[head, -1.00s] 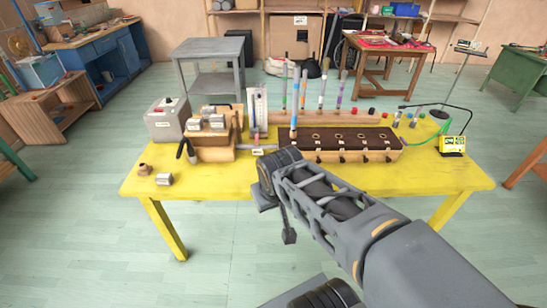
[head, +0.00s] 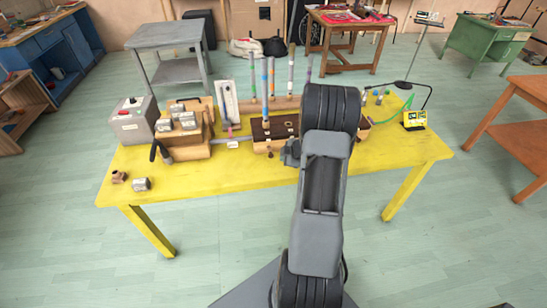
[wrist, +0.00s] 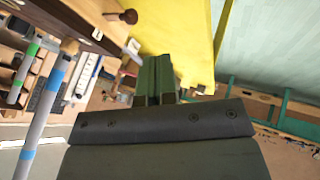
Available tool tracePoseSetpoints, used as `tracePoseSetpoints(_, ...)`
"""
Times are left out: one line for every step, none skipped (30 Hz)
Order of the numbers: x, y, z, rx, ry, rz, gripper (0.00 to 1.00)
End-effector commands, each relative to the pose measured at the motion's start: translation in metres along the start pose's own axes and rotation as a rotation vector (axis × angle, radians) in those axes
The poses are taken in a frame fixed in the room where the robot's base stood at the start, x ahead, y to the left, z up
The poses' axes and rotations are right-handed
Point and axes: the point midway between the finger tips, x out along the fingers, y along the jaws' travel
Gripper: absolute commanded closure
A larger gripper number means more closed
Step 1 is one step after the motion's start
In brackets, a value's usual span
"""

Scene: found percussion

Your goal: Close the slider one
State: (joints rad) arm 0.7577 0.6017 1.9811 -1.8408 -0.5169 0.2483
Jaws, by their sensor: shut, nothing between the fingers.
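I cannot tell which slider is number one. My gripper (wrist: 155,68) is shut and empty, below the knob in the wrist picture and apart from it. In the head view the gripper is mostly hidden by my arm.
The yellow table (head: 200,182) has free room along its front edge. A white upright panel (head: 229,103), a grey box (head: 134,122) and a wooden block with metal pieces (head: 187,145) stand to the left. A yellow device (head: 414,119) sits at the right.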

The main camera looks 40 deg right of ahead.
Motion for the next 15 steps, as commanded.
tracePoseSetpoints(0.007, -0.002, 0.002, -0.002, 0.004, -0.009, 1.0)
tracePoseSetpoints(0.011, -0.003, 0.002, -0.003, 0.006, -0.012, 1.0)
tracePoseSetpoints(0.017, -0.004, 0.002, -0.005, 0.007, -0.013, 1.0)
tracePoseSetpoints(0.022, -0.004, 0.002, -0.006, 0.007, -0.013, 1.0)
tracePoseSetpoints(0.028, -0.004, 0.001, -0.005, 0.007, -0.014, 1.0)
tracePoseSetpoints(0.035, -0.004, 0.002, -0.005, 0.007, -0.013, 1.0)
tracePoseSetpoints(0.041, -0.004, 0.002, -0.006, 0.006, -0.013, 1.0)
tracePoseSetpoints(0.048, -0.004, 0.001, -0.005, 0.006, -0.013, 1.0)
tracePoseSetpoints(0.056, -0.005, 0.001, -0.005, 0.006, -0.013, 1.0)
tracePoseSetpoints(0.061, -0.004, 0.001, -0.005, 0.006, -0.012, 1.0)
tracePoseSetpoints(0.067, -0.005, 0.001, -0.004, 0.006, -0.013, 1.0)
tracePoseSetpoints(0.075, -0.004, 0.001, -0.006, 0.006, -0.012, 1.0)
tracePoseSetpoints(0.08, -0.005, 0.001, -0.006, 0.006, -0.013, 1.0)
tracePoseSetpoints(0.086, -0.004, 0.001, -0.005, 0.006, -0.011, 1.0)
tracePoseSetpoints(0.093, -0.004, 0.001, -0.005, 0.005, -0.012, 1.0)
